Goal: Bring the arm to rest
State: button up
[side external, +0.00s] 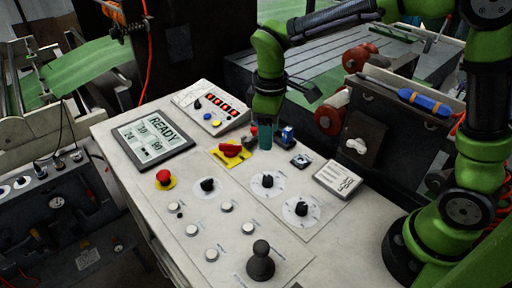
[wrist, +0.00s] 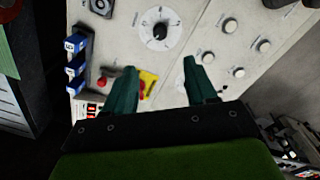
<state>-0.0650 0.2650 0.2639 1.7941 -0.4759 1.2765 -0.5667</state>
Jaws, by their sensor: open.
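My gripper (side external: 265,138) points down over the back part of the pale control panel (side external: 150,180), near the red rotary switch (side external: 231,150) on its yellow plate. In the wrist view, my gripper (wrist: 159,68) has its two dark green fingers spread wide apart with nothing held between them. The red and yellow switch (wrist: 147,84) shows partly between the fingers there, and a black dial knob (wrist: 160,31) lies beyond the fingertips. The exact gap between the fingertips and the panel is hard to tell.
A READY display (side external: 152,138) and a box with red lit buttons (side external: 211,107) stand at the back left. A blue device (side external: 287,136) is close beside the gripper. A black joystick (side external: 261,262) rises at the front. A blue-orange screwdriver (side external: 424,102) lies to the right.

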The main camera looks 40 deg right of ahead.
jog(key=shift+r, duration=0.85)
jog(key=s+d+r+m+t+y, duration=0.1)
jog(key=s+d+r+m+t, duration=0.2)
jog(key=s+m, duration=0.2)
jog(key=s+d+r+m+t+y, duration=0.1)
jog(key=s+d+r+m+t, duration=0.2)
jog(key=s, duration=0.6)
jog(key=d+m+t, duration=0.1)
jog(key=m, duration=0.1)
jog(key=shift+s+d+r+m, duration=0.15)
jog(key=shift+s+r+m, duration=0.1)
jog(key=shift+r+m, duration=0.15)
jog(key=shift+f, duration=0.1)
